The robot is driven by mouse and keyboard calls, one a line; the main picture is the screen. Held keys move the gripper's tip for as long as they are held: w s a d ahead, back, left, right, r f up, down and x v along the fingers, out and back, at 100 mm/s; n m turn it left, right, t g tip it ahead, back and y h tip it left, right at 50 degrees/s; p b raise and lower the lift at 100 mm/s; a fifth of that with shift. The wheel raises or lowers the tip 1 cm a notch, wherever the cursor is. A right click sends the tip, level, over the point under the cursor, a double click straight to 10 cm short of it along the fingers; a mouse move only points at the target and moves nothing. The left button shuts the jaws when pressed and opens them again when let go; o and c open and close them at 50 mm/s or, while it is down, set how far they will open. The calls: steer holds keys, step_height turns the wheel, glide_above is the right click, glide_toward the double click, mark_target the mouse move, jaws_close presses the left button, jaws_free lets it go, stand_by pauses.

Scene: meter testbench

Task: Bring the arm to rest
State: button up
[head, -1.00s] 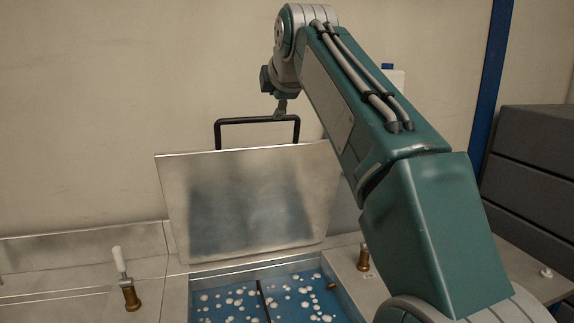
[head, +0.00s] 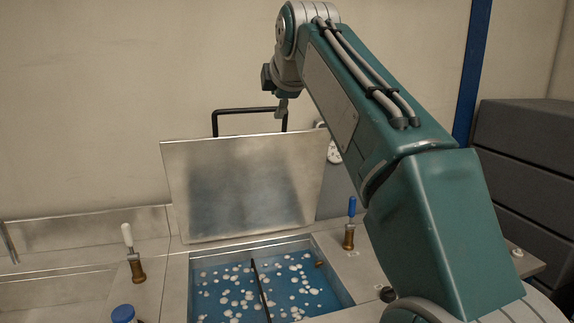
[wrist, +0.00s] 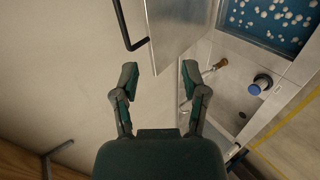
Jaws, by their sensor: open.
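My arm (head: 385,130) reaches up from the lower right and bends over at the top, with my gripper (head: 282,108) hanging down at the right end of a black handle (head: 240,110). The handle is on a metal lid (head: 245,185) that stands raised behind a basin. In the wrist view my gripper (wrist: 159,78) has its two fingers wide apart with nothing between them. The handle (wrist: 123,25) and lid (wrist: 175,30) lie beyond the fingertips there, apart from them. In the head view I cannot see the fingers clearly.
The basin of blue liquid (head: 220,300) with white floats is open below the lid. A white-handled clamp (head: 133,255) stands left of it and a blue-handled one (head: 350,225) right. A blue cap (head: 123,314) is in front. Grey boxes (head: 520,140) stand at right.

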steer(key=s+d+f+m+g+h, duration=0.2)
steer(key=s+d+f+m, duration=0.85)
steer(key=s+f, duration=0.25)
steer(key=s+d+f+m+g, duration=0.1)
steer(key=s+d+f+m, duration=0.1)
steer(key=s+f, duration=0.4)
steer(key=s+d+f+m+g, duration=0.1)
steer(key=s+d+f+m, duration=0.1)
steer(key=s+f+m, duration=0.3)
steer(key=s+d+f+m+g+h, duration=0.1)
steer(key=s+d+f+m, duration=0.1)
steer(key=s+f, duration=0.6)
step_height(320, 180, down, 3)
steer(key=shift+d+r+m, duration=0.1)
steer(key=shift+d+m, duration=0.05)
steer(key=shift+m, duration=0.5)
